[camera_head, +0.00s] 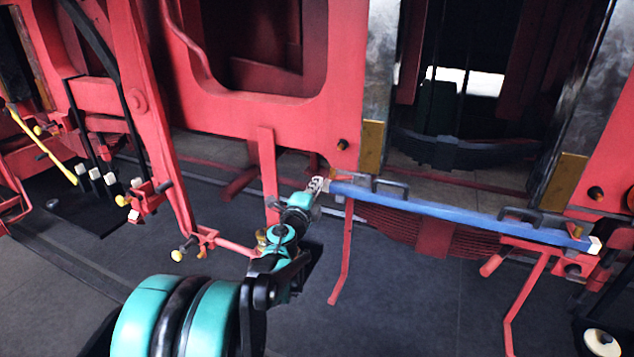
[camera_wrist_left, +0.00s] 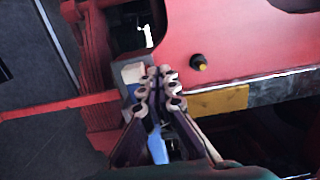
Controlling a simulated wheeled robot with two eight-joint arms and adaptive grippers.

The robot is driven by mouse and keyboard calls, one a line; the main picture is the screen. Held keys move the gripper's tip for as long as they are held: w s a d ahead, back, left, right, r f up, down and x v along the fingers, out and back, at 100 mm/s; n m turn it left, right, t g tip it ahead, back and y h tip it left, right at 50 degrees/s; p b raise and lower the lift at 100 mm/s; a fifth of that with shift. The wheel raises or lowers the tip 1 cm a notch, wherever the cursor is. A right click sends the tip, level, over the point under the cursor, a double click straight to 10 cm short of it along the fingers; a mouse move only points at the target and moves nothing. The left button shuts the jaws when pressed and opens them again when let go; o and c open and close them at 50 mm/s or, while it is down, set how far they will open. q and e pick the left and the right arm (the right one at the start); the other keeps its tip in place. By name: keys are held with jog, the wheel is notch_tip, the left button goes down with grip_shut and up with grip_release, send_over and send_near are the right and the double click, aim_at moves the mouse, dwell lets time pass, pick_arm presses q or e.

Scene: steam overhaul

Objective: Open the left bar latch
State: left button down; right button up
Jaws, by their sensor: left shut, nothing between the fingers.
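A blue bar (camera_head: 450,211) with two black handles lies across the front of the red frame. Its right end carries a white latch piece (camera_head: 594,245). My left gripper (camera_head: 318,184) is at the bar's left end, its fingers shut and empty. In the left wrist view the closed fingertips (camera_wrist_left: 158,88) are beside a pale block (camera_wrist_left: 132,73), which looks like the left bar latch; I cannot tell whether they touch. Part of the blue bar (camera_wrist_left: 158,149) shows between the fingers. The gripper mostly hides the left latch in the head view. My right gripper is not in view.
Red frame beams (camera_head: 345,100) and brass plates (camera_head: 372,147) stand just behind the bar. A red rod (camera_head: 343,260) hangs below it. A yellow lever (camera_head: 42,145) is at far left. The dark floor (camera_head: 420,305) in front is largely clear.

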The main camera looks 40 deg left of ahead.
pick_arm(q)
jog(key=s+a, duration=0.2)
jog(key=s, duration=0.5)
jog(key=shift+s+a+f+p, duration=0.25)
jog(key=shift+p, duration=0.2)
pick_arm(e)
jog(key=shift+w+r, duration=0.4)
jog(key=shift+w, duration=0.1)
